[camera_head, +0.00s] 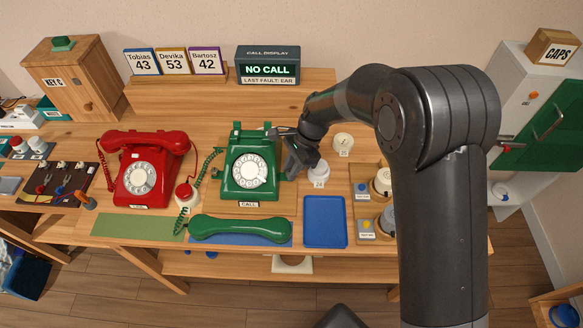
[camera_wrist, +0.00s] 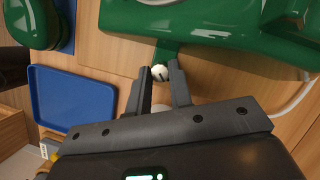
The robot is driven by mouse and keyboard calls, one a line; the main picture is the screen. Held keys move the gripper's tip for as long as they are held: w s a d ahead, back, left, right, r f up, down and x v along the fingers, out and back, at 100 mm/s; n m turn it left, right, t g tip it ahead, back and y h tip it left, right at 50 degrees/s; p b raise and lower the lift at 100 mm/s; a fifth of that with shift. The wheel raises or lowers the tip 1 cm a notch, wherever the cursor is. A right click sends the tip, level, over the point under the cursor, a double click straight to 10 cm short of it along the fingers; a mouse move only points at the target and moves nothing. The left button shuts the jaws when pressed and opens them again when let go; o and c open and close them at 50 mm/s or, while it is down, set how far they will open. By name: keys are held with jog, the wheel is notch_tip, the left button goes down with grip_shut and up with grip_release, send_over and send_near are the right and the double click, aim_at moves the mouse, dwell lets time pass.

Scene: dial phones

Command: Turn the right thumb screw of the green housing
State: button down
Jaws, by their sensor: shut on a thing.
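The green phone housing (camera_head: 234,190) with a white dial stands on the bench in the head view. Its green side (camera_wrist: 215,22) fills the top of the wrist view. The right thumb screw (camera_wrist: 160,74), a small pale round knob with a dark mark, sits beside the housing by a green tab. My gripper (camera_wrist: 163,80) has its two fingers on either side of the screw and is shut on it. In the head view my gripper (camera_head: 288,172) is at the housing's right side and hides the screw.
The green handset (camera_head: 240,229) lies in front of the housing, on a blue mat. A blue tray (camera_head: 325,221) lies to the right, bare. A red phone (camera_head: 146,170) stands to the left. A white round piece (camera_head: 319,172) stands close to my gripper's right. The display (camera_head: 268,68) reads "NO CALL".

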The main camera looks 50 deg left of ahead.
jog(key=shift+a+n, duration=0.1)
jog(key=shift+n, duration=0.5)
jog(key=c, duration=1.6)
grip_release()
jog(key=shift+o, duration=0.2)
jog(key=shift+r, duration=0.1)
jog(key=a+v, duration=0.1)
jog(key=v, duration=0.9)
jog(key=shift+w+d+r, duration=0.25)
jog(key=shift+d, duration=0.15)
